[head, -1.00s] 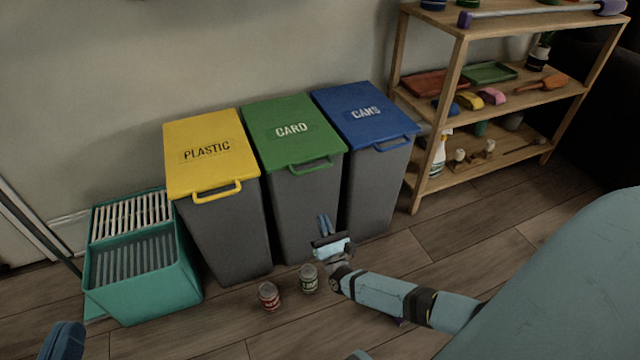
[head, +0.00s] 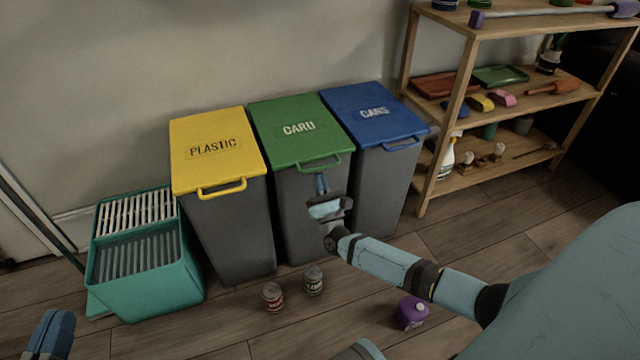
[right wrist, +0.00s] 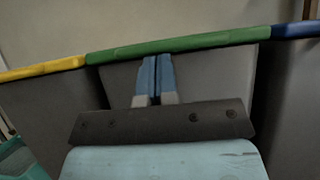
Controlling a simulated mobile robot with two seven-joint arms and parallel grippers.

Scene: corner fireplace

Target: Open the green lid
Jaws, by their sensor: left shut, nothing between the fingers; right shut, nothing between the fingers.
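The green lid (head: 296,132) lies closed on the middle grey bin (head: 308,215), marked CARD, with a green handle (head: 321,163) on its front edge. My right gripper (head: 320,178) is shut and empty, in front of this bin and just below the handle. In the right wrist view its blue fingers (right wrist: 156,62) are together and point up at the front edge of the green lid (right wrist: 180,45). I cannot tell whether the fingertips touch the lid. My left gripper (head: 50,325) is shut at the lower left corner, far from the bins.
A yellow PLASTIC lid (head: 213,150) and a blue CANS lid (head: 372,112) flank the green one closely. Two small cans (head: 313,280) and a purple container (head: 411,312) stand on the floor. A teal crate (head: 150,290) is left, a wooden shelf (head: 447,120) right.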

